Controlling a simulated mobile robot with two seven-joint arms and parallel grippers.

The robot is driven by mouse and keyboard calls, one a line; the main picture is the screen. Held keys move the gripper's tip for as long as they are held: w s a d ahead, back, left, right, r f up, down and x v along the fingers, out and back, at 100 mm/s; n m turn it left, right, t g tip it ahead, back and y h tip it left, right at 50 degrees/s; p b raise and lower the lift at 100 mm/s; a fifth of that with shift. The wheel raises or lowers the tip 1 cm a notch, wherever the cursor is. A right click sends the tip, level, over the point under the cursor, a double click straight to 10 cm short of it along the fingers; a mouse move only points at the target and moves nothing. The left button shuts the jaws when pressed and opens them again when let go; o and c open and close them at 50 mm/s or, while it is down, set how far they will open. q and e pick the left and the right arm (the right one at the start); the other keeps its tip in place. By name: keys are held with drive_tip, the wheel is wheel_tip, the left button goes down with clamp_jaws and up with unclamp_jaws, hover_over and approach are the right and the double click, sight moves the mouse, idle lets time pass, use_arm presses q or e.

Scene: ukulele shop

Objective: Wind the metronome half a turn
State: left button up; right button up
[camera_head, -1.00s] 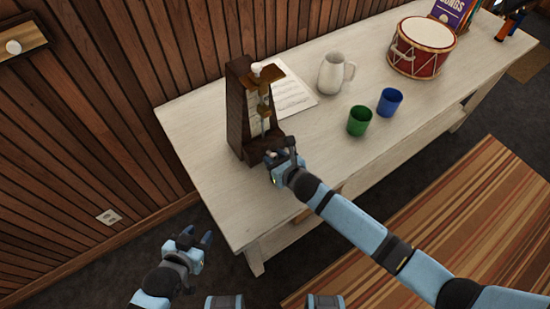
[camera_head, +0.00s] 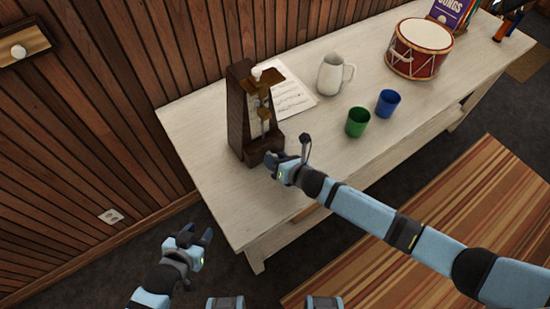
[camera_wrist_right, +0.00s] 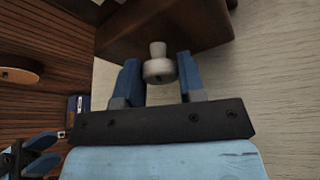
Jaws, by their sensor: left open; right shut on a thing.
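The metronome (camera_head: 236,115) is a dark wooden, tapered box standing upright at the left end of the white table, with a pale-topped pendulum on its front. Its pale winding knob (camera_wrist_right: 158,72) sticks out of the dark wooden body (camera_wrist_right: 165,25) in the right wrist view. My right gripper (camera_head: 273,161) is at the metronome's lower side and shut on the knob, with one blue finger on each side. In the head view the gripper hides the knob. My left gripper (camera_head: 196,237) is open and empty, off the table's left front corner.
Sheet music (camera_head: 290,95) lies behind the metronome. A white pitcher (camera_head: 331,76), a green cup (camera_head: 357,123), a blue cup (camera_head: 388,104) and a red drum (camera_head: 419,50) stand further right on the table (camera_head: 215,190). A wood-panelled wall runs behind.

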drive_tip(key=shift+m+y, duration=0.4)
drive_tip(key=shift+m, duration=0.2)
drive_tip(key=o, duration=0.9)
drive_tip(key=shift+d, duration=0.1)
drive_tip(key=b+v, duration=0.1)
drive_tip(key=v, duration=1.2)
drive_tip(key=shift+s+d+r, duration=0.2)
drive_tip(key=shift+d+r, duration=0.05)
drive_tip(key=shift+d, duration=0.05)
